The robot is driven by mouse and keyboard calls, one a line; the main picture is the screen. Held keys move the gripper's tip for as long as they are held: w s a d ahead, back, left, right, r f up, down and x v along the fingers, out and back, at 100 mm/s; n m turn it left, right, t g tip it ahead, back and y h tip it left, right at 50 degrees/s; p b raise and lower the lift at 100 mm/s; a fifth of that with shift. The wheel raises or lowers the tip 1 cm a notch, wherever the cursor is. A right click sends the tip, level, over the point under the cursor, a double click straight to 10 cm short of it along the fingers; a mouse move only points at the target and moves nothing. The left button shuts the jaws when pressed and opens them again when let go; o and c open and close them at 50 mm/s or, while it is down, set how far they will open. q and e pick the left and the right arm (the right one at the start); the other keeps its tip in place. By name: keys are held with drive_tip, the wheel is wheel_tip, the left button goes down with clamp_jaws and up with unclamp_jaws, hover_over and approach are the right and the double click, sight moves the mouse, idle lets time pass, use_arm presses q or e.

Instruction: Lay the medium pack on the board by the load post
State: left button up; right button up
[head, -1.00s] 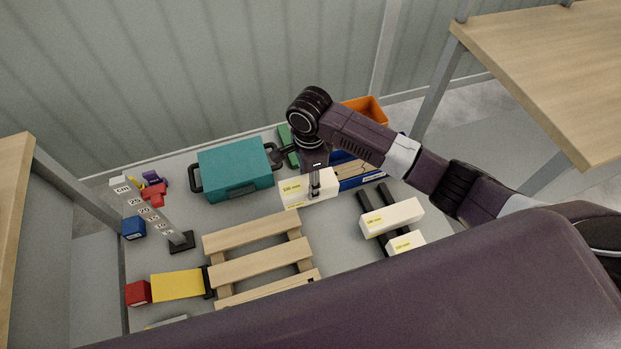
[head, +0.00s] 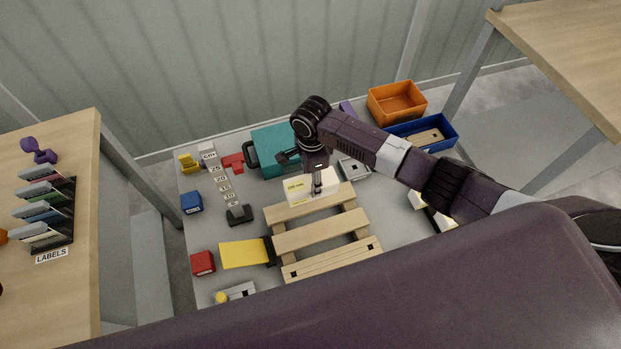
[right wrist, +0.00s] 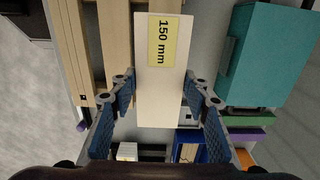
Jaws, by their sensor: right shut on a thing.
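My right gripper (head: 318,188) is shut on a white box-shaped pack (head: 299,190). In the right wrist view the pack (right wrist: 158,100) has a yellow label reading 150 mm, with a finger (right wrist: 122,92) on either side. In the head view the pack overlaps the far slat of a wooden slatted board (head: 320,236); I cannot tell whether it touches. A grey upright post with a number scale (head: 222,184) stands on a dark base left of the slats. My left gripper is not in view.
A teal case (head: 276,140) lies behind the pack. A yellow plate (head: 243,253), a red block (head: 203,263) and a blue block (head: 191,202) lie at left. An orange bin (head: 397,104) and a blue tray (head: 448,132) stand at back right. Other white packs are partly hidden by my arm.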

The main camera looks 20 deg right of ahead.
drive_tip(key=shift+r, duration=0.1)
drive_tip(key=shift+a+r+p, duration=0.1)
drive_tip(key=shift+p, duration=0.5)
wheel_tip(320, 180, down, 3)
drive_tip(key=shift+f+b, duration=0.2)
drive_tip(key=shift+b, duration=0.7)
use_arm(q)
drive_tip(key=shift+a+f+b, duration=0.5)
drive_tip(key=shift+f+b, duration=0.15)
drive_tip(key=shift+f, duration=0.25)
use_arm(e)
drive_tip(key=shift+f, duration=1.35)
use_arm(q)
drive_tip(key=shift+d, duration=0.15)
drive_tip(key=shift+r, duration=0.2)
use_arm(e)
drive_tip(key=shift+r, duration=0.1)
use_arm(q)
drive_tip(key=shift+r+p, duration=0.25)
drive_tip(key=shift+p, duration=0.25)
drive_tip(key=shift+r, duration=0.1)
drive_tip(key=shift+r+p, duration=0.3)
drive_tip(key=shift+p, duration=0.1)
